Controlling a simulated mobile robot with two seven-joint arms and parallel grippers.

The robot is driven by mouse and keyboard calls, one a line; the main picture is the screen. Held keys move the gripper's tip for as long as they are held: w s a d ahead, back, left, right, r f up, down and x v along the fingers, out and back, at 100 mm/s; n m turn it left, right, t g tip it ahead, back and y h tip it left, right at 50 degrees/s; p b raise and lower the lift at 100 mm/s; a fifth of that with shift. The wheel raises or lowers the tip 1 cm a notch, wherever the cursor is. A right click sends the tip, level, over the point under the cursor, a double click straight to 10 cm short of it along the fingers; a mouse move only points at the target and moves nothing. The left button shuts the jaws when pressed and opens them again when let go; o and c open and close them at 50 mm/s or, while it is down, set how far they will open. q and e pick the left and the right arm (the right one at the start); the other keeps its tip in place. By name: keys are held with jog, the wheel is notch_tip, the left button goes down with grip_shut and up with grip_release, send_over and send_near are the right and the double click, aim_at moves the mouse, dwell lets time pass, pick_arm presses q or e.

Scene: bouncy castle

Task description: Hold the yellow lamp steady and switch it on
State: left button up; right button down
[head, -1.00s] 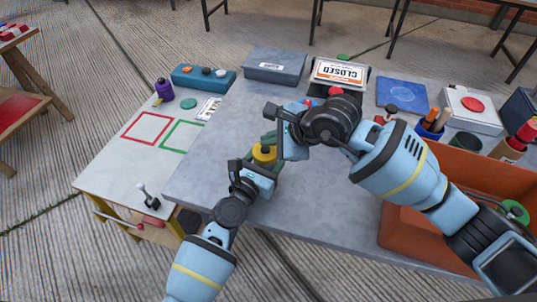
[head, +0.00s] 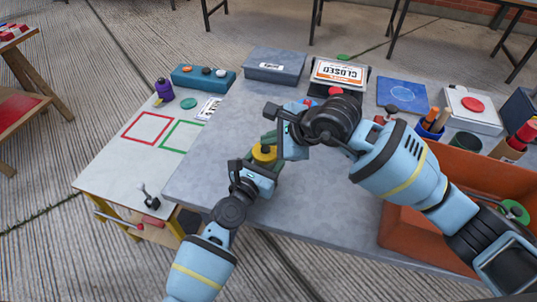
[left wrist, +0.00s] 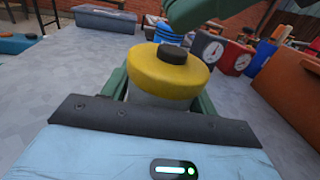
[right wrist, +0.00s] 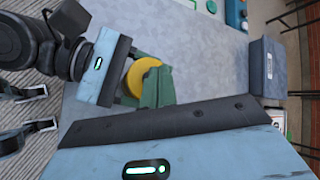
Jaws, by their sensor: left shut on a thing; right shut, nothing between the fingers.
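The yellow lamp (head: 264,154) has a yellow cap with a black button on top and a pale body; it also shows in the left wrist view (left wrist: 168,78). It stands upright over the grey table, and its lower part is hidden. My left gripper (left wrist: 165,100) is shut on its body, one green finger on each side. My right gripper (head: 270,138) is shut and empty, close to the lamp's top. In the left wrist view its green fingers (left wrist: 205,12) hang just above and beyond the button, apart from it. I see no glow from the lamp.
Behind stand a blue-grey box (head: 275,66), a CLOSED sign (head: 340,72) and a blue mat (head: 402,94). An orange bin (head: 395,228) lies under my right arm. A white side table (head: 115,170) with marked squares is at left. The grey table's left part is clear.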

aim_at(270, 150)
jog(key=shift+f, duration=0.15)
dwell(0.5)
jog(key=shift+f, duration=0.4)
dwell(0.4)
jog(key=shift+r, duration=0.5)
jog(key=shift+r, duration=0.15)
jog(key=shift+r, duration=2.9)
